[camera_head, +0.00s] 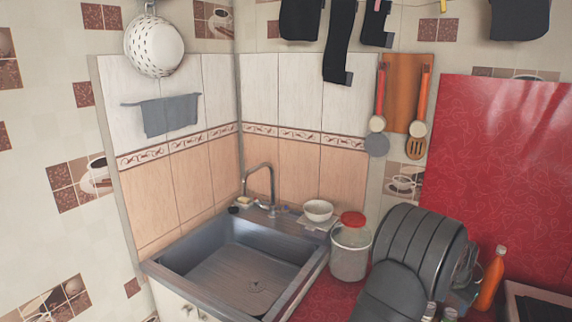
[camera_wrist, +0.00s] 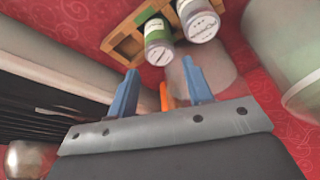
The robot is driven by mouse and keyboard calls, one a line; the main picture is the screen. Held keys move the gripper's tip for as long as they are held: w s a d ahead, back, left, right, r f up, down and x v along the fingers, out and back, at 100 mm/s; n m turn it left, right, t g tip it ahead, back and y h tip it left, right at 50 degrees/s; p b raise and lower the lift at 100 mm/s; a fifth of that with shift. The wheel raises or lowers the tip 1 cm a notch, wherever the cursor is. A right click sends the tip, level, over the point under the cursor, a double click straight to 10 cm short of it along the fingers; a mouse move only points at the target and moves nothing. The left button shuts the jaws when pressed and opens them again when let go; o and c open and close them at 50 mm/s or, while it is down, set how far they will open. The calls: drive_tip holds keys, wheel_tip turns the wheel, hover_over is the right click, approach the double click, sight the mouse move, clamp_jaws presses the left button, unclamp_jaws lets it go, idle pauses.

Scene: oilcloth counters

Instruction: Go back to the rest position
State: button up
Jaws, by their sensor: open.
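My gripper (camera_wrist: 160,66) shows in the wrist view with two blue fingers spread apart. Nothing is held between them. Beyond the fingers are two small labelled jars (camera_wrist: 158,42) by a wooden rack (camera_wrist: 125,42), over the red patterned oilcloth (camera_wrist: 75,25). A small orange piece (camera_wrist: 166,97) shows between the fingers, mostly hidden; I cannot tell what it is. My fingers do not show in the head view.
In the head view, a sink (camera_head: 240,278) stands in the corner, with a white bowl (camera_head: 318,210) and a red-lidded jar (camera_head: 350,250) beside it. An orange bottle (camera_head: 491,280) stands at right. Utensils (camera_head: 424,95) hang on the wall. The sink basin looks empty.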

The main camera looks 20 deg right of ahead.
sight(451, 312)
drive_tip(key=x, duration=0.8)
drive_tip(key=shift+d+f, duration=0.1)
drive_tip(key=shift+f, duration=0.05)
drive_tip(key=r, duration=0.5)
drive_tip(key=shift+s+r, duration=0.1)
drive_tip(key=shift+s, duration=0.25)
drive_tip(key=s+r, duration=0.6)
drive_tip(key=s, duration=0.4)
drive_tip(key=s+a+f+m+g, duration=0.1)
drive_tip(key=s+a+m, duration=0.25)
drive_tip(key=s, duration=1.15)
drive_tip(key=w+f, duration=0.2)
drive_tip(key=w, duration=0.1)
drive_tip(key=w+d+f, duration=0.1)
drive_tip(key=w+f, duration=0.2)
drive_tip(key=w, duration=0.1)
drive_tip(key=w+f, duration=0.3)
drive_tip(key=w, duration=0.1)
drive_tip(key=shift+d+f, duration=0.15)
drive_tip(key=shift+d, duration=0.2)
drive_tip(key=shift+f, duration=0.9)
drive_tip(key=shift+s, duration=0.1)
